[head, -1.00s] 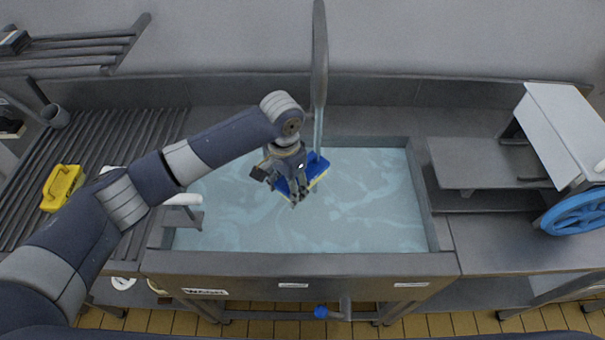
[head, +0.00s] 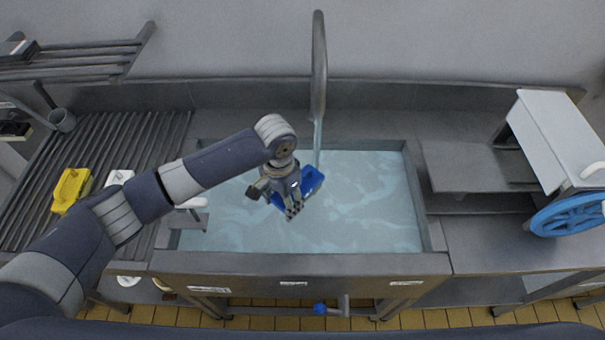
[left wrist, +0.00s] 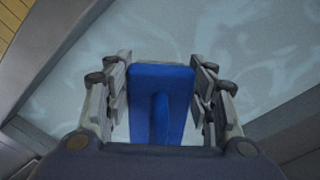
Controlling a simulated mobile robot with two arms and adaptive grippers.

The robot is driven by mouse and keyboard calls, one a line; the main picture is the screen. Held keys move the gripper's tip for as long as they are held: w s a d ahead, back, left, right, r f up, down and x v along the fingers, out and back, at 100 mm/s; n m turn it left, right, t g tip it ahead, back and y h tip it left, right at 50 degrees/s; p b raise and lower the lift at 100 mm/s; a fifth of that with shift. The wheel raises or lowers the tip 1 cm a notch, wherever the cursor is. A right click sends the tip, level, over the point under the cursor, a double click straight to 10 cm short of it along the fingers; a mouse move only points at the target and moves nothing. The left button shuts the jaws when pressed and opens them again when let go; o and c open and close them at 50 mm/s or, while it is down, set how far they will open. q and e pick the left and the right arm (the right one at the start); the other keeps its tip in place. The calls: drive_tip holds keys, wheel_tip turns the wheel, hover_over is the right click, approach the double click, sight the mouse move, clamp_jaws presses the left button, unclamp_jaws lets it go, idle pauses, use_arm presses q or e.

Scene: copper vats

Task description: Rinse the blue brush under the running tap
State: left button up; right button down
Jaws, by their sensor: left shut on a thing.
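The blue brush (head: 311,181) is in my left gripper (head: 292,209), over the water-filled sink (head: 300,263). In the left wrist view the brush (left wrist: 161,103) sits between the two fingers of the shut gripper (left wrist: 161,100). The tap (head: 319,65) stands at the back of the sink, and a thin stream (head: 317,146) falls from it just behind the brush. Whether the stream touches the brush I cannot tell. My gripper hides part of the brush. My right gripper is not in view.
A yellow brush (head: 71,189) and a white one (head: 119,177) lie on the slatted drainboard (head: 120,135) at the left. At the right are a raised grey-white panel (head: 556,137) and a blue wheel (head: 570,214). The sink's right half is clear.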

use_arm(q)
drive_tip(key=s+a+p, duration=0.1)
drive_tip(key=s+p, duration=0.1)
drive_tip(key=s+a+p, duration=0.1)
drive_tip(key=a+p, duration=0.1)
drive_tip(key=shift+s+a, duration=0.15)
drive_tip(key=shift+s, duration=0.2)
idle(1.2)
drive_tip(key=s+a+r+p, duration=0.2)
drive_tip(key=s+a+r, duration=0.1)
drive_tip(key=r, duration=0.1)
drive_tip(key=shift+s+a+p, duration=0.2)
drive_tip(key=shift+s+p, duration=0.1)
drive_tip(key=shift+s, duration=0.05)
